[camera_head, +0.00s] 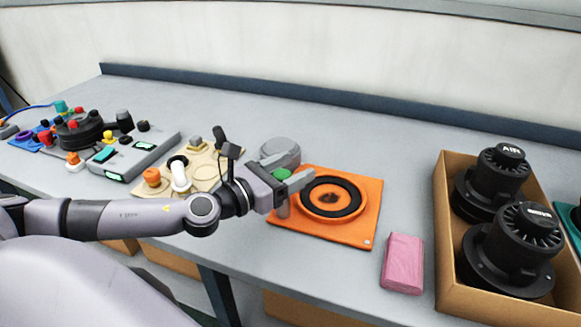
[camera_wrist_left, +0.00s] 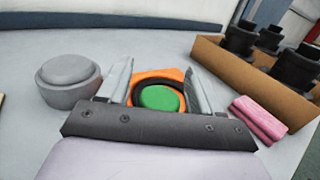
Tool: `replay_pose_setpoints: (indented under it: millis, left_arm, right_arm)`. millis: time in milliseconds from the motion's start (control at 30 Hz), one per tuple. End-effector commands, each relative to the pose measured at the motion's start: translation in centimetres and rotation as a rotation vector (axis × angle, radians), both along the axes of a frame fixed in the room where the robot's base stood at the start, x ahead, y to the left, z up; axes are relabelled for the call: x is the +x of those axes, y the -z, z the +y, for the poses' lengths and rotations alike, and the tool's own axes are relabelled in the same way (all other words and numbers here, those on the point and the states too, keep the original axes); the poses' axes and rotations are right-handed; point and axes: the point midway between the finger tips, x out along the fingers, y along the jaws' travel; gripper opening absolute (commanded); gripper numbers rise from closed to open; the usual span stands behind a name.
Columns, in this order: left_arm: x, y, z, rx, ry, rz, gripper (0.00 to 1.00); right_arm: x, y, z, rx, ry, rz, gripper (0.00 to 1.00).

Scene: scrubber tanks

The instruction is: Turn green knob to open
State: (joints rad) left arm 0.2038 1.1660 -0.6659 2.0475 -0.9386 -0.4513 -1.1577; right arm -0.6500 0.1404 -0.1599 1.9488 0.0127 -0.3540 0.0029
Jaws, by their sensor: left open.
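The green knob (camera_head: 281,174) is a small round cap by the left side of the orange square plate (camera_head: 368,217), partly hidden by my left gripper in the head view. In the left wrist view the green knob (camera_wrist_left: 159,98) shows between the two fingers, with the orange plate (camera_wrist_left: 150,75) and its black ring behind it. My left gripper (camera_head: 297,190) is open, its fingers pointing right over the plate's left part. The fingers appear on both sides of the knob; I cannot tell whether they touch it. My right gripper is not seen.
A grey round cap (camera_head: 281,150) stands just behind the gripper. Beige and grey panels with knobs (camera_head: 140,155) fill the left. The table behind the plate is clear.

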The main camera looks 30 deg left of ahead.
Motion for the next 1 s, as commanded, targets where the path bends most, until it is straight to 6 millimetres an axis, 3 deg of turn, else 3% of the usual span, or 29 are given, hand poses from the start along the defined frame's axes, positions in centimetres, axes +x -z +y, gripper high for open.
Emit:
replay_pose_setpoints:
  millis: [167, 267, 333, 367, 667, 1000]
  left_arm:
    - [0.0, 0.0, 0.0, 0.000, 0.000, 0.000, 0.65]
    - [0.0, 0.0, 0.0, -0.001, 0.000, 0.000, 0.39]
    - [0.0, 0.0, 0.0, -0.001, 0.000, 0.000, 0.16]
    - [0.0, 0.0, 0.0, -0.001, 0.000, 0.000, 0.13]
    - [0.0, -0.2, 0.0, -0.004, -0.027, 0.002, 0.13]
    - [0.0, -0.5, 0.3, -0.008, -0.228, 0.004, 0.13]
  right_arm:
    - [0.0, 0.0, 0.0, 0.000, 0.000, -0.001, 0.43]
    - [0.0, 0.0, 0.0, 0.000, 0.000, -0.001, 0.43]
    - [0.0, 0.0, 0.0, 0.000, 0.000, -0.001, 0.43]
    - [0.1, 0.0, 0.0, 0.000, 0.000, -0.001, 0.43]
    - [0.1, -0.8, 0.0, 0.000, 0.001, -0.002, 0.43]
    - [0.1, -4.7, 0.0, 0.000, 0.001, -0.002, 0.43]
